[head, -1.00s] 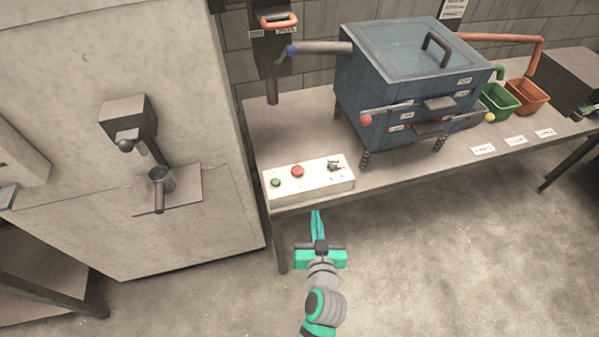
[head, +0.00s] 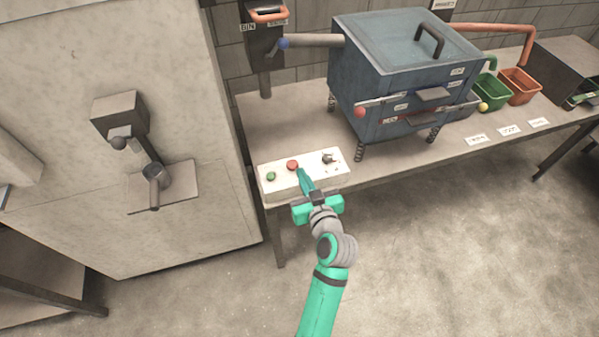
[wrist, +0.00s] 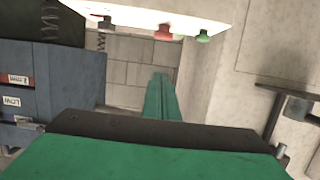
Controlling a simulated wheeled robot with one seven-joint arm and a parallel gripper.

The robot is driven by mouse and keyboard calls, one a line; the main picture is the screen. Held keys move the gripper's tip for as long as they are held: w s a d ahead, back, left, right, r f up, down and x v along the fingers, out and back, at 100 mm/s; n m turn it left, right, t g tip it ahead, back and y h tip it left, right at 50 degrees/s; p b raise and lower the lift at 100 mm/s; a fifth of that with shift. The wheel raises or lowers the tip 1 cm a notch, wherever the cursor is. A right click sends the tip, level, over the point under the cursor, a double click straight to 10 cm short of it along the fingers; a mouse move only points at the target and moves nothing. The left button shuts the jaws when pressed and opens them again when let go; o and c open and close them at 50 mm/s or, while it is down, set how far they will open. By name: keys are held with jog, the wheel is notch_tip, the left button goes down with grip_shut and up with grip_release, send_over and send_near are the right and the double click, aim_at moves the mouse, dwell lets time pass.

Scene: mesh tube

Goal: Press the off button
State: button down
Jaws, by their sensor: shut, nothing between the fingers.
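A pale control box (head: 274,194) sits at the near left of the bench. Its top carries a green button (head: 271,176), a red button (head: 292,165) and a dark knob (head: 329,157). My gripper (head: 302,173) is shut and empty. Its fingertips are just right of the red button and near it; I cannot tell whether they touch. In the wrist view the closed fingers (wrist: 162,90) appear below the red button (wrist: 163,32) and apart from it in the picture. The green button (wrist: 203,36) and knob (wrist: 105,22) also show there.
A blue machine (head: 385,95) on spring legs stands on the bench (head: 385,177) right of the box. Green (head: 490,92) and orange (head: 519,86) bins are farther right. A large pale cabinet (head: 95,60) stands left. Open floor lies in front.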

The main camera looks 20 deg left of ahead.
send_over(294, 170)
jog(key=shift+s+d+f, duration=0.1)
jog(key=shift+s+f, duration=0.1)
jog(key=shift+f, duration=0.9)
notch_tip(294, 170, down, 3)
jog(key=shift+s+d+r, duration=0.1)
jog(key=shift+r, duration=0.1)
jog(key=shift+f, duration=0.75)
jog(key=shift+s+f, duration=0.1)
jog(key=shift+f, duration=1.15)
notch_tip(294, 170, up, 5)
jog(key=shift+r, duration=0.15)
jog(key=v, duration=1)
